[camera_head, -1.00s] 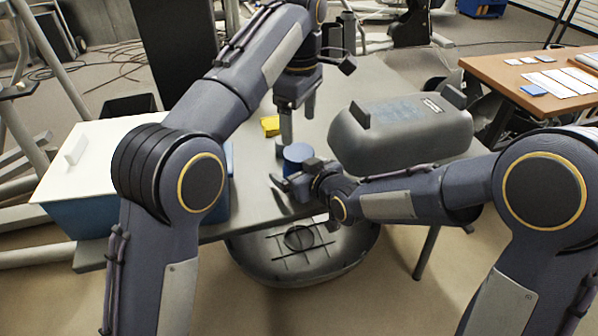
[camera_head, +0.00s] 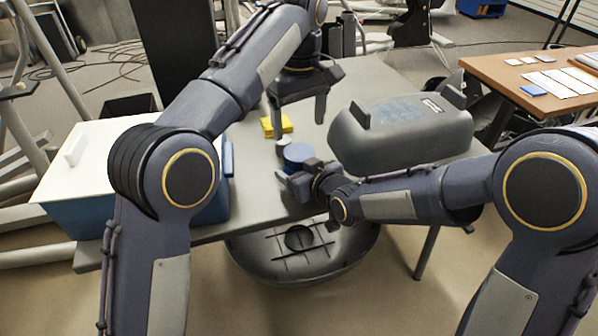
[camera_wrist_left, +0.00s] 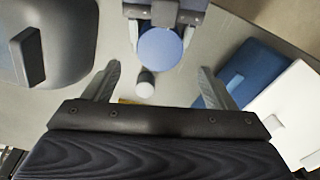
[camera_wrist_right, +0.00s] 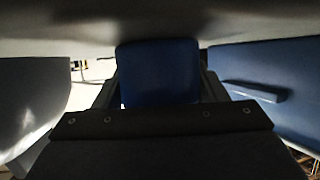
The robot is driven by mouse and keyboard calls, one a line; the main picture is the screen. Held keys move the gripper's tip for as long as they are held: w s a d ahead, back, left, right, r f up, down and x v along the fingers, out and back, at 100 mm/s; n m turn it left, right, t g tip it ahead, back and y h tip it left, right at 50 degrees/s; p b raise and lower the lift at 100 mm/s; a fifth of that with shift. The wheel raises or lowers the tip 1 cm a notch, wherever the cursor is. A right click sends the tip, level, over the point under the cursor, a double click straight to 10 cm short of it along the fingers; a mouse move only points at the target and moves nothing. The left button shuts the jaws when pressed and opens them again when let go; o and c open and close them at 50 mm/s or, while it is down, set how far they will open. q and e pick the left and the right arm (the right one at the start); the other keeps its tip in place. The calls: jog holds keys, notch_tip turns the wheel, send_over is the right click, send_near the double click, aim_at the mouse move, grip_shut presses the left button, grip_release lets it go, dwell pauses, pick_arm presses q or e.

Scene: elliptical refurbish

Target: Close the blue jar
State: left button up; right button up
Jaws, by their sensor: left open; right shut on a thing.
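The blue jar (camera_head: 297,157) stands upright near the table's front edge. Its top is a smooth, flat blue disc in the left wrist view (camera_wrist_left: 160,48); I cannot tell whether that is a separate lid. My right gripper (camera_head: 296,178) is shut on the jar from the front, and the jar's blue side fills the space between its fingers in the right wrist view (camera_wrist_right: 158,72). My left gripper (camera_head: 298,112) is open and empty above and behind the jar, with its fingers pointing down, apart from it.
A small light-topped cylinder (camera_head: 283,145) stands close behind the jar, with yellow blocks (camera_head: 277,125) farther back. A blue box with a white lid (camera_head: 85,165) stands left. A grey rounded case (camera_head: 400,135) stands right. The grey table (camera_head: 255,205) has free room between them.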

aim_at(299, 152)
pick_arm(q)
jog(key=m, duration=0.3)
jog(key=shift+f, duration=3.95)
jog(key=c, duration=1)
jog(key=m, duration=0.3)
